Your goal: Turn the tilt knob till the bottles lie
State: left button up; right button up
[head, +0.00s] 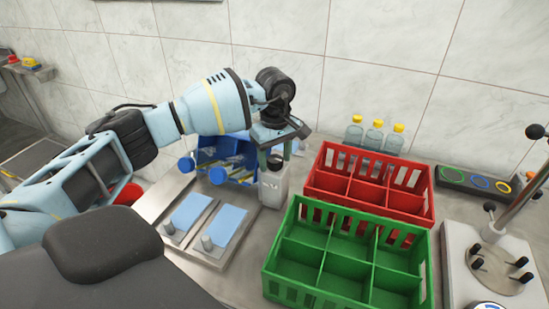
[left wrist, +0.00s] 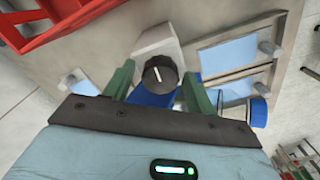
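The tilt knob (left wrist: 159,75) is a dark round knob with a white pointer line, on top of a pale grey box (head: 273,187). My left gripper (head: 276,152) is above this box, pointing down. In the left wrist view its two green fingers (left wrist: 159,71) are apart, one on each side of the knob; I cannot tell whether they touch it. Three clear bottles with yellow caps (head: 374,138) stand upright behind the red crate. A blue holder (head: 212,152) stands left of the box, with round blue ends (head: 217,175) showing; its contents are partly hidden. My right gripper is not in view.
A red divided crate (head: 420,208) and a green divided crate (head: 275,268) stand right of the box. Two light-blue pads (head: 226,222) lie in front of the holder. A ringed panel (head: 451,175) and a stand with a metal post (head: 520,198) are at the right.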

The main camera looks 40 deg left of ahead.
pick_arm(q)
jog(key=n+p, duration=0.2)
jog(key=n, duration=0.3)
jog(key=shift+r, duration=0.2)
jog(key=shift+f+n+p, duration=0.2)
jog(key=shift+n+p, duration=0.2)
jog(key=shift+n, duration=0.8)
jog(key=shift+f, duration=0.1)
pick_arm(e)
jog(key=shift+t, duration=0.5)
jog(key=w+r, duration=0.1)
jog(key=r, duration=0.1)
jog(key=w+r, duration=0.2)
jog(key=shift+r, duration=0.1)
pick_arm(q)
jog(key=shift+c, duration=0.3)
jog(key=c, duration=0.8)
jog(key=m+b, duration=0.1)
jog(key=m, duration=0.2)
jog(key=shift+f, duration=0.15)
jog(key=o, duration=0.5)
jog(key=shift+m, duration=0.5)
jog(key=o, duration=0.4)
jog(key=shift+r, duration=0.2)
jog(key=shift+c, duration=0.2)
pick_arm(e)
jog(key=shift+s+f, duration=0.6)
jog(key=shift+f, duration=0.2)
